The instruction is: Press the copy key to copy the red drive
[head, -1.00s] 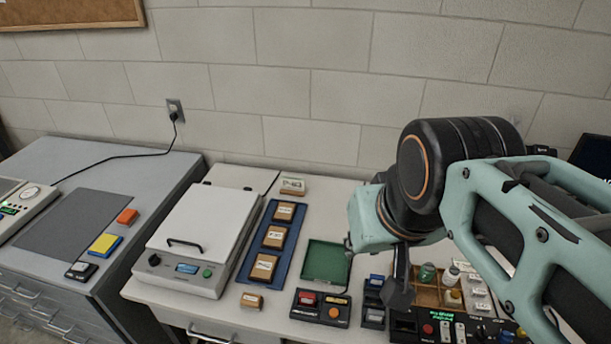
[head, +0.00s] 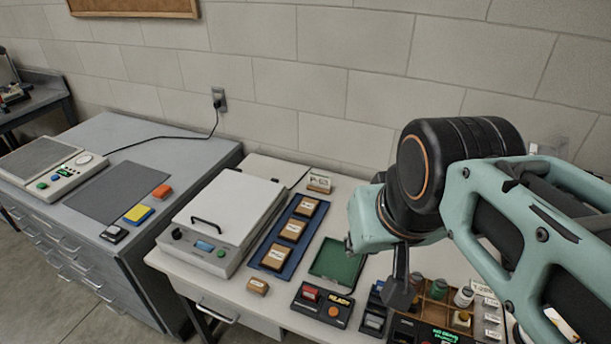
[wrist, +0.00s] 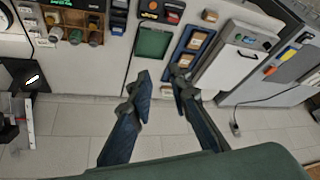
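The dark copy unit (head: 321,306) lies on the white bench, left of my arm in the head view. The red drive (head: 311,293) sits in its left slot. An orange display (head: 341,299) reads READY, and a round orange key (head: 334,311) lies below it. The unit also shows at the top of the wrist view (wrist: 160,12). My gripper (wrist: 160,82) is open and empty, its two fingers apart, and no contact with the unit shows. In the head view only a dark finger part (head: 401,289) shows below my wrist.
A green tray (head: 338,261) lies behind the unit. A blue tray (head: 272,262) with labelled blocks and a lidded white machine (head: 222,222) are to the left. A compartment tray (head: 437,289) with jars is to the right. A loose block (head: 258,286) lies near the front edge.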

